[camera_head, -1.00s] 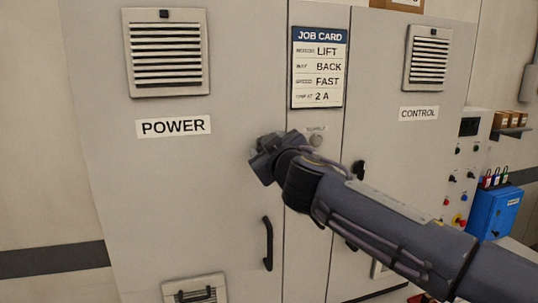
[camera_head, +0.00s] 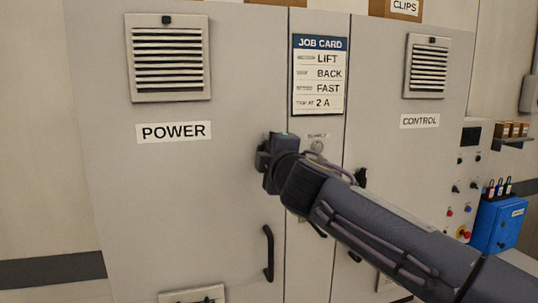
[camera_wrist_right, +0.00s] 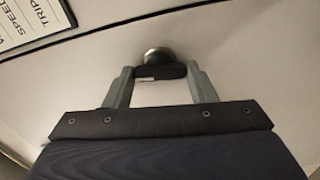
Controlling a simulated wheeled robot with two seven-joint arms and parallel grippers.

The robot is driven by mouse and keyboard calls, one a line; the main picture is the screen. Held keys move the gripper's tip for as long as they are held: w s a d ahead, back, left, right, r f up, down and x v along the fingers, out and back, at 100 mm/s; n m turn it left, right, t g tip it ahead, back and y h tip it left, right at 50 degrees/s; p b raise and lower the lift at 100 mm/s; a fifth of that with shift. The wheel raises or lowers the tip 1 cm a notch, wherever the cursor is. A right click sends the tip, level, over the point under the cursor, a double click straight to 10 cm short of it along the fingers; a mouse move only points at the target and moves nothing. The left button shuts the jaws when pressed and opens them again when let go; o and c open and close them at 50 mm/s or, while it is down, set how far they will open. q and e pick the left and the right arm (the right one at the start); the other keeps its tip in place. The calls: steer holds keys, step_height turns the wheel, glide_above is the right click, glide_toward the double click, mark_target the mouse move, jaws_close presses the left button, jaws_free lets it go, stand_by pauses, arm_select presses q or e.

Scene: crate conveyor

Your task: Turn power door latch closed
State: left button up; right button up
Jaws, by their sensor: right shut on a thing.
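The power door (camera_head: 180,200) is the large grey cabinet door on the left, labelled POWER, and looks flush with the cabinet front. My right gripper (camera_head: 268,152) is at the upper right part of this door, near its edge, and its arm hides the latch in the head view. In the right wrist view, my right gripper (camera_wrist_right: 161,78) has its two fingers on either side of the dark latch handle (camera_wrist_right: 160,72), shut on it. The handle lies across between the fingers, in front of a round metal boss (camera_wrist_right: 158,55). My left gripper is not in view.
A black pull handle (camera_head: 268,253) stands out below the gripper. The job card (camera_head: 319,75) and a supply knob (camera_head: 317,147) are on the centre strip. The control door (camera_head: 420,170) is to the right. A blue box (camera_head: 497,226) stands at the far right.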

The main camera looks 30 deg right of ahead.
steer(key=shift+n, duration=0.6)
steer(key=o, duration=1)
steer(key=b+v, duration=0.1)
steer(key=v, duration=0.7)
steer(key=shift+w, duration=0.1)
